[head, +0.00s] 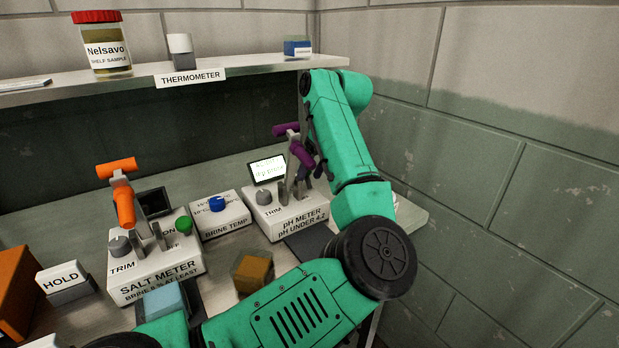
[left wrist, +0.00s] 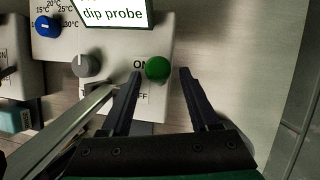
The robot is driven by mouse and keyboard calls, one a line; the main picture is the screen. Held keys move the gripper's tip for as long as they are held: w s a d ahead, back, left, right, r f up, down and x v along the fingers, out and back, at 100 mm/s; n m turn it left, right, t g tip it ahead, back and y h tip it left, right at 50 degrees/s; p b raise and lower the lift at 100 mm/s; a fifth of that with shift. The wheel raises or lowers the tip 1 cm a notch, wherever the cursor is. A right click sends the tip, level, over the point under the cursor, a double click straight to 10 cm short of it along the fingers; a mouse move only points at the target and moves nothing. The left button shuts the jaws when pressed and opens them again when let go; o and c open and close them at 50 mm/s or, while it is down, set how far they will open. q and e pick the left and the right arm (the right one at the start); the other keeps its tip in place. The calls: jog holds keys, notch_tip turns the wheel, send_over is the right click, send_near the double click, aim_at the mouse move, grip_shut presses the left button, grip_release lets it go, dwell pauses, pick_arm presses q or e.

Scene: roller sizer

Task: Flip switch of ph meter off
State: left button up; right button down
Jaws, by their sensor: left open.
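The pH meter (head: 290,222) is a white box with a lit screen (head: 268,170) at the back right of the bench. In the left wrist view its switch has a round green tip (left wrist: 158,68), beside the ON mark and above the OFF mark. In the head view my arm hides this switch. My left gripper (left wrist: 161,73) is open, its two dark fingers either side of the green tip with gaps on both sides. I cannot tell its exact height over the box. In the head view the gripper is mostly hidden behind my arm. My right gripper is not in view.
A purple-handled probe (head: 303,153) stands in grey holders on the pH meter, close to my arm. A grey trim knob (left wrist: 85,65) is left of the switch. The brine temp box (head: 222,222) and salt meter (head: 155,270) stand further left. A shelf (head: 240,70) runs above.

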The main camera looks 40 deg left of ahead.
pick_arm(q)
jog(key=shift+a+f, duration=0.2)
jog(key=shift+f, duration=0.2)
grip_shut()
